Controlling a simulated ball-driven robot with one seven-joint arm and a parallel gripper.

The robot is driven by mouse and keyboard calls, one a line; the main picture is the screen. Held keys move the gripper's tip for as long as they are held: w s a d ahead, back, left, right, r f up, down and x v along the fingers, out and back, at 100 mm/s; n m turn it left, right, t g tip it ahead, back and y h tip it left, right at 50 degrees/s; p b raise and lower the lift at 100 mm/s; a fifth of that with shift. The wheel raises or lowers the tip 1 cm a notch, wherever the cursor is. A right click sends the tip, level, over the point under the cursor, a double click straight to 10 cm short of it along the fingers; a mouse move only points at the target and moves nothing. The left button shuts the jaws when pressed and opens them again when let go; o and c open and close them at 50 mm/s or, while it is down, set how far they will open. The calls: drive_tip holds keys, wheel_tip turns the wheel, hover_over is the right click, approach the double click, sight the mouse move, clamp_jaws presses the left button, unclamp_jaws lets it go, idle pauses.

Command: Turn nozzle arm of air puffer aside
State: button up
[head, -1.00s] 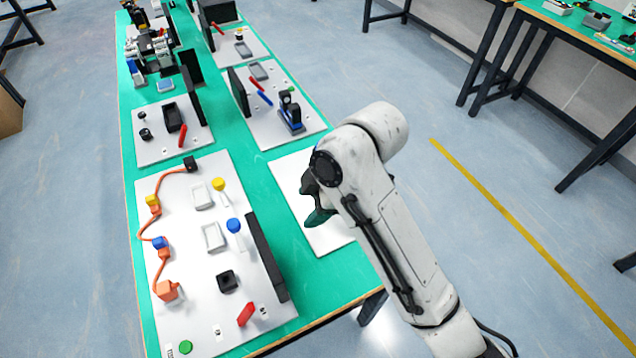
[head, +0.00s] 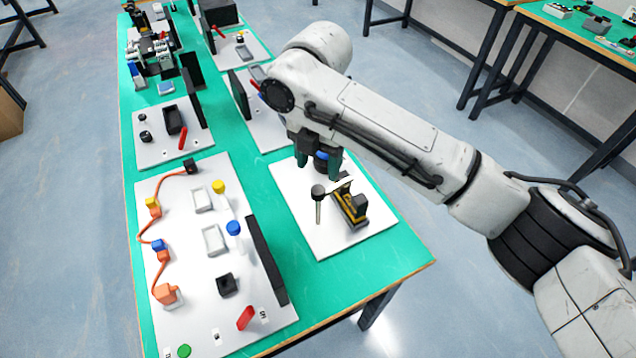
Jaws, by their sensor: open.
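My gripper (head: 319,168) points down over the far part of a white plate (head: 298,228) on the green bench. Its dark green fingers are spread apart. A dark round part with a blue band (head: 321,156) shows between them; whether they touch it is unclear. A black and yellow unit (head: 350,207) stands on the plate, just nearer than the gripper. A thin pale bar lies above its top end. A black knob on a slim post (head: 318,192) stands left of it. Which part is the puffer's nozzle arm I cannot tell, as my wrist and arm cover part of the area.
A larger white board (head: 190,275) with orange cable, coloured buttons and a red lever (head: 245,318) lies to the left. A tall black panel (head: 266,260) stands along its right edge. More plates with devices lie farther back. The plate's near left area is bare.

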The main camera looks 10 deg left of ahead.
sight(318, 190)
wheel_tip(318, 190, down, 8)
drive_tip(key=shift+r+p, duration=0.2)
drive_tip(key=shift+p, duration=0.2)
clamp_jaws()
idle(0.4)
